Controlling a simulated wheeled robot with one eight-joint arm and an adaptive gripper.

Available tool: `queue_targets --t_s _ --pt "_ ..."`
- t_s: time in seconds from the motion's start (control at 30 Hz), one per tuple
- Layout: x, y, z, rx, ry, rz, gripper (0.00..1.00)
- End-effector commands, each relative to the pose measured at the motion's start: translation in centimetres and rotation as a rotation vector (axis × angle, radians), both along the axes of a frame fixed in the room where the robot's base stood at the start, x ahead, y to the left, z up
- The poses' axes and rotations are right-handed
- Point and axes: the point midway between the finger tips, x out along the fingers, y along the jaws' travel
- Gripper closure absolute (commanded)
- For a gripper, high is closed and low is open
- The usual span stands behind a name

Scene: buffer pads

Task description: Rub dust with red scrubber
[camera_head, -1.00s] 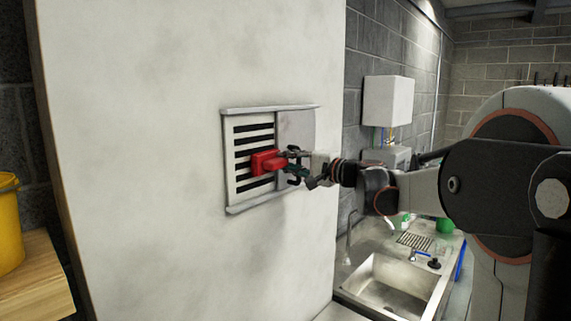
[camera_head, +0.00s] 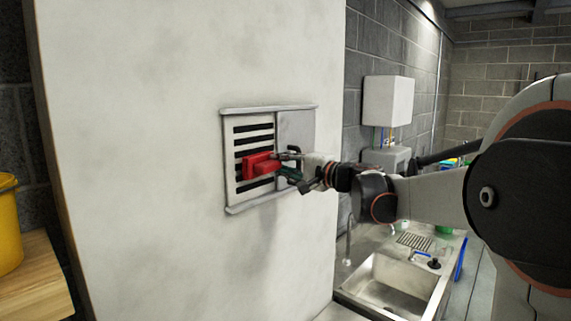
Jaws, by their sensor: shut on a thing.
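My gripper (camera_head: 287,166) is shut on the red scrubber (camera_head: 262,165). The scrubber is in front of the slatted left half of a vent (camera_head: 231,195) in the pale wall, over its lower middle slats. I cannot tell whether it touches the slats. Faint grey smudges, perhaps dust (camera_head: 265,240), mark the wall below the vent; more faint patches show above it. The scrubber and gripper hide part of the slats and the vent's middle edge.
A metal sink (camera_head: 390,285) with a tap stands at the lower right. A white box (camera_head: 388,101) hangs on the brick wall behind it. A yellow bucket (camera_head: 8,220) stands on a wooden surface (camera_head: 35,285) at the far left. The wall around the vent is clear.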

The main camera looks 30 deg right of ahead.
Motion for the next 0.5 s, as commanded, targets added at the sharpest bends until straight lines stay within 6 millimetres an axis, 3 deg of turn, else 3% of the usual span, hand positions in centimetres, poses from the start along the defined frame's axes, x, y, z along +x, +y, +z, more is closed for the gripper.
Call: queue_targets --t_s 0.27,0.5 --pt "-0.4 -0.2 0.0 0.000 0.000 0.000 1.00" --pt "-2.3 -1.0 0.0 0.000 0.000 -0.001 1.00"
